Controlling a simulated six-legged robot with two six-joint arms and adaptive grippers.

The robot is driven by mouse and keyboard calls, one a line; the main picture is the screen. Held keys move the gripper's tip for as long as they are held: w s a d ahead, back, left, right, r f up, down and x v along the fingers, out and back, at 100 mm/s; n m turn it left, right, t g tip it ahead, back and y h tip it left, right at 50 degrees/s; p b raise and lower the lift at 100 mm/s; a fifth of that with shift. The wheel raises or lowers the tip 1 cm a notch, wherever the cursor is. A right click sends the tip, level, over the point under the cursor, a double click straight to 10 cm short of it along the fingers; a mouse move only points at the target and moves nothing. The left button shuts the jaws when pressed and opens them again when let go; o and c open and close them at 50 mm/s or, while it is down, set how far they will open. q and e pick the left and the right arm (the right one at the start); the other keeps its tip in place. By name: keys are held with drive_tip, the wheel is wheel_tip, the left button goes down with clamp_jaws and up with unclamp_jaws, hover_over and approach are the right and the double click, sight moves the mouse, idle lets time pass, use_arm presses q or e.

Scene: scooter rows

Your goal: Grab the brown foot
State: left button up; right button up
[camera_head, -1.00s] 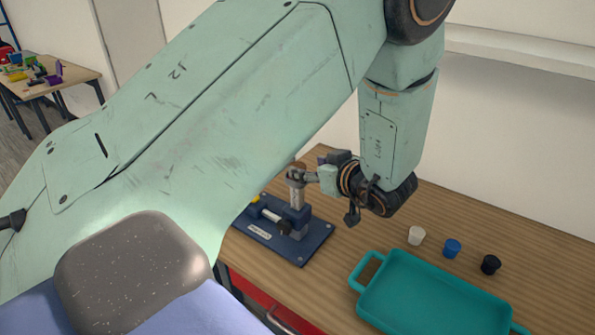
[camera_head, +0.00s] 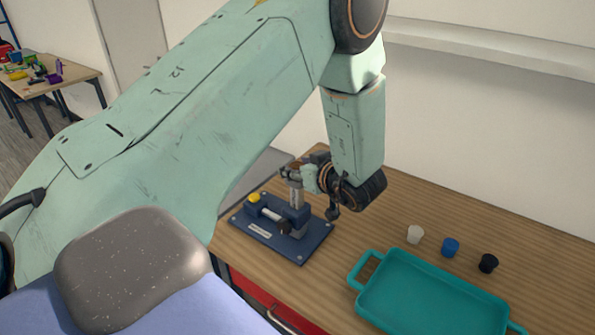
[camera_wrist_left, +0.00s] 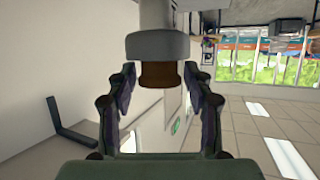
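The brown foot (camera_wrist_left: 160,74) shows in the left wrist view as a short brown cylinder on the end of a grey round part (camera_wrist_left: 158,46). My left gripper (camera_wrist_left: 160,82) is open, with one finger on each side of the foot and visible gaps between. In the head view, my left gripper (camera_head: 298,173) is at the top of the upright post of a dark blue fixture (camera_head: 290,246). The foot is small and partly hidden by the gripper there. My right gripper is not in view.
The fixture carries a yellow knob (camera_head: 254,198) and a black knob (camera_head: 284,227). To the right on the wooden table (camera_head: 405,200) stand a white foot (camera_head: 415,234), a blue foot (camera_head: 450,247) and a black foot (camera_head: 488,263). A teal tray (camera_head: 432,297) lies in front of them.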

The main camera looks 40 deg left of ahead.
use_arm(q)
drive_tip(key=shift+a+f, duration=0.1)
drive_tip(key=shift+a, duration=0.05)
drive_tip(key=c, duration=0.9)
drive_tip(key=shift+r, duration=0.2)
